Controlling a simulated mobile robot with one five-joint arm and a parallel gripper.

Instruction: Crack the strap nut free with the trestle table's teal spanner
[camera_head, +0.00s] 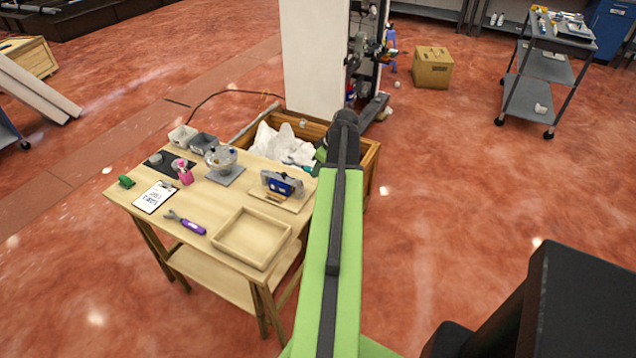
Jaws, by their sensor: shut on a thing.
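My gripper (318,158) is at the far end of my green arm, beyond the table's back right corner and partly hidden by the arm. It is shut on the teal spanner (293,162), of which only a small part shows, pointing left over the edge of an open wooden crate (371,165). The trestle table (150,222) stands to the left of my arm. I cannot make out the strap nut; it may be hidden or too small.
On the table are a purple-handled spanner (187,223), an empty wooden tray (252,237), a clipboard (155,197), a blue device (282,184) and a glass bowl (221,158). A white pillar (315,55) rises behind the crate.

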